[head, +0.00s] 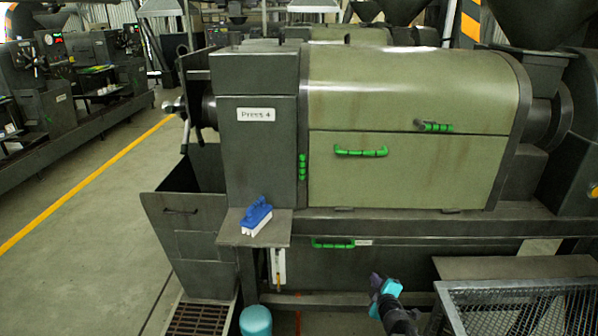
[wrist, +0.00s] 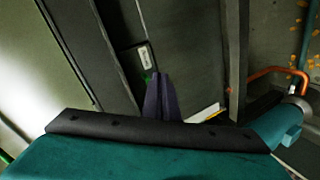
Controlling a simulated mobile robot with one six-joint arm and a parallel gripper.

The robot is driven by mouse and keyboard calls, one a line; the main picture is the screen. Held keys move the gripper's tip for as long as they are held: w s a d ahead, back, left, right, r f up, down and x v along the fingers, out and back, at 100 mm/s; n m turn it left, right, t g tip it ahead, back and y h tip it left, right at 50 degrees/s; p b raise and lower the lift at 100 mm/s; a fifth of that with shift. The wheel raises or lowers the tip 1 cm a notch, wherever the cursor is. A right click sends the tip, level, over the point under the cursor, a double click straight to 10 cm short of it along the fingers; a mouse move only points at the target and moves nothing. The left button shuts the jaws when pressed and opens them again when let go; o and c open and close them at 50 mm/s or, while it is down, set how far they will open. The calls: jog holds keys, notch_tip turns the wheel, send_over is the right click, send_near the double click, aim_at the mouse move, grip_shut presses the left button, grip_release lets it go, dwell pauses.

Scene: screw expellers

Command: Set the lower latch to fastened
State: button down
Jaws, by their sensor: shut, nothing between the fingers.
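Press 4 (head: 262,165) carries several green grips. A short green-gripped lever (head: 433,127) lies level on the hood's right side, and an upright green grip (head: 302,167) is on the left edge of the front panel. I cannot tell which one is the lower latch. My gripper (head: 376,281) is low, in front of the bottom drawer and apart from these grips. In the wrist view its dark purple fingers (wrist: 160,98) are shut and empty. A small piece of green (wrist: 147,76) shows beside a white label there, partly hidden by the fingers.
A green handle (head: 361,151) is on the front panel, and another (head: 332,244) is on the bottom drawer. A blue brush (head: 257,215) lies on the left ledge. A mesh-topped metal frame (head: 520,300) stands at lower right, and a teal cylinder (head: 256,320) at lower left.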

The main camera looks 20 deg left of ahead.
jog(key=w+a+r+n+y+p, duration=0.15)
jog(key=a+r+n+y, duration=0.5)
jog(key=a+r, duration=0.95)
jog(key=n+y, duration=0.3)
jog(key=n, duration=0.1)
send_near(302, 167)
jog(key=s+a, duration=0.4)
jog(key=shift+r+h+p, duration=0.25)
jog(key=shift+p, duration=0.15)
jog(key=shift+a, duration=0.15)
jog(key=shift+p+x, duration=0.85)
jog(key=shift+x, duration=4.2)
jog(key=shift+w+d+f+p, duration=0.1)
jog(key=shift+w+d+p, duration=0.2)
jog(key=shift+d, duration=0.65)
jog(key=shift+w+d+f+p, duration=0.15)
jog(key=shift+w+d, duration=0.3)
jog(key=shift+d, duration=0.5)
jog(key=shift+r, duration=0.1)
jog(key=shift+d, duration=0.2)
